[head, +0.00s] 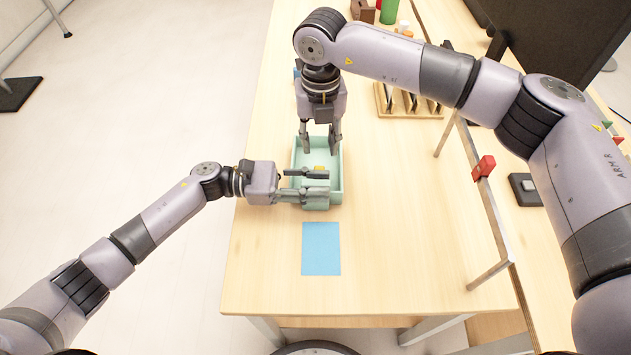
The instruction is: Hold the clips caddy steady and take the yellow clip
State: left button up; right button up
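The clips caddy (338,183) is a mint-green open box near the left edge of the table. The small yellow clip (319,168) shows inside it, partly hidden by a finger of my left gripper. My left gripper (318,185) reaches in from the left, with its two fingers apart across the front part of the caddy. I cannot tell whether they press on part of it. My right gripper (320,151) points down from above at the back part of the caddy, fingers apart and empty, behind the yellow clip.
A blue mat (321,248) lies in front of the caddy. A wooden slotted rack (407,103) stands behind to the right. A metal rail with a red block (484,168) runs along the right. The table between caddy and rail is clear.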

pick_arm(q)
grip_shut()
jog(key=shift+o, duration=0.4)
grip_release()
grip_shut()
dwell(0.4)
dwell(0.9)
